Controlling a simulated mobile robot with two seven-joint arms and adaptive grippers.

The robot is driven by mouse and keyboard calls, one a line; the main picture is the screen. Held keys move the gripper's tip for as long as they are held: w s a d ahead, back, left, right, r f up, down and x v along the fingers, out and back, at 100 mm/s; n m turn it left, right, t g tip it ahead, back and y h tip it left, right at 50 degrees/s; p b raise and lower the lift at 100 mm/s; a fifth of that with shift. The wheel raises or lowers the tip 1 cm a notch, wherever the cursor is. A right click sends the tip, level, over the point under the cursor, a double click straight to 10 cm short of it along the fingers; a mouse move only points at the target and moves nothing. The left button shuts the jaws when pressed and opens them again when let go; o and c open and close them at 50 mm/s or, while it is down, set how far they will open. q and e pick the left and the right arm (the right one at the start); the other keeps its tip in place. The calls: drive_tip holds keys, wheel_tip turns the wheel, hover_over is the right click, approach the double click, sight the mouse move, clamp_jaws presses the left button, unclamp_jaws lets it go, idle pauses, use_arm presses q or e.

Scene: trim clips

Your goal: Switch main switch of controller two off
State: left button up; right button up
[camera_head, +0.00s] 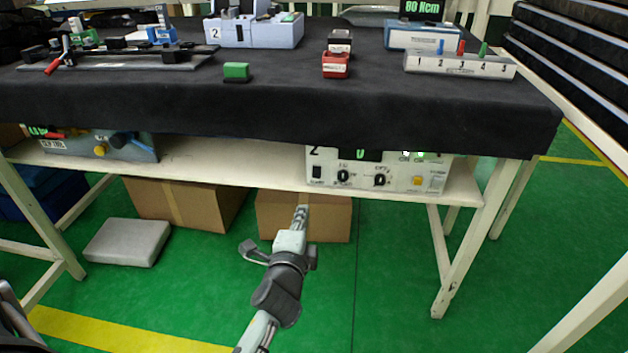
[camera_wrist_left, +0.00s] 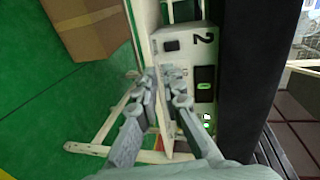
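Controller two (camera_head: 350,186) is a white box marked 2, on the shelf under the black-covered table. Its main switch, a black rocker (camera_head: 317,171), is at the panel's left side below the 2. The green display is lit. In the left wrist view the rocker (camera_wrist_left: 172,45) shows beyond the fingers, with the 2 and the lit display beside it. My left gripper (camera_head: 301,211) is in front of and below the shelf edge, below the rocker and apart from it. Its fingers (camera_wrist_left: 160,76) converge closely at the tips and hold nothing. My right gripper is not in view.
The shelf edge (camera_head: 230,172) and the table cloth (camera_head: 150,100) bound the panel below and above. Another controller (camera_head: 130,147) stands at the shelf's left. Cardboard boxes (camera_head: 185,203) stand on the floor behind my gripper. The floor in front is free.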

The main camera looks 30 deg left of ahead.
sight(316, 176)
use_arm(q)
drive_tip(key=shift+w+d+r+m, duration=0.2)
drive_tip(key=shift+r+m, duration=0.1)
drive_tip(key=shift+r, duration=0.2)
clamp_jaws()
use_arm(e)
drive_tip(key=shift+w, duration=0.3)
use_arm(q)
drive_tip(key=x, duration=1.3)
drive_tip(key=shift+w+r, duration=0.25)
drive_tip(key=shift+w+a, duration=0.15)
drive_tip(key=shift+w, duration=0.15)
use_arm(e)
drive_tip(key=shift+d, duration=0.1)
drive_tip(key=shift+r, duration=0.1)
use_arm(q)
drive_tip(key=shift+f+t+b, duration=0.2)
drive_tip(key=shift+t+b, duration=0.1)
